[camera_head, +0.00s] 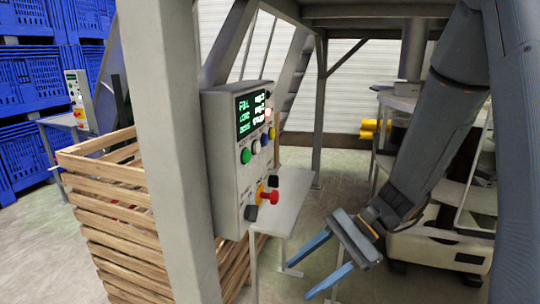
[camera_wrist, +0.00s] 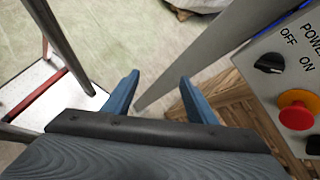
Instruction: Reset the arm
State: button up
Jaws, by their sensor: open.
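My gripper (camera_head: 316,270) hangs low to the right of the control box, pointing down and to the left. Its two blue fingers are spread apart with nothing between them. In the wrist view the open fingers (camera_wrist: 160,95) show over the floor and a metal post. My dark grey arm reaches down from the upper right in the head view. The control box (camera_head: 225,170) is grey with a lit screen, coloured buttons and a red knob. Its black power switch (camera_wrist: 270,63) and red button (camera_wrist: 297,110) show at the right of the wrist view, apart from the fingers.
A grey post (camera_head: 165,120) stands left of the box, with a wooden slatted crate (camera_head: 115,225) behind it. A small white table (camera_head: 285,205) is close to my gripper. Blue crates (camera_head: 30,100) are stacked at the far left. Open floor (camera_head: 345,190) shows behind my gripper.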

jog(key=s+d+f+n+t+h, duration=0.1)
jog(key=s+d+n+t+h, duration=0.2)
jog(key=d+n+h, duration=0.7)
jog(key=shift+d+f+n, duration=0.15)
jog(key=shift+n, duration=0.45)
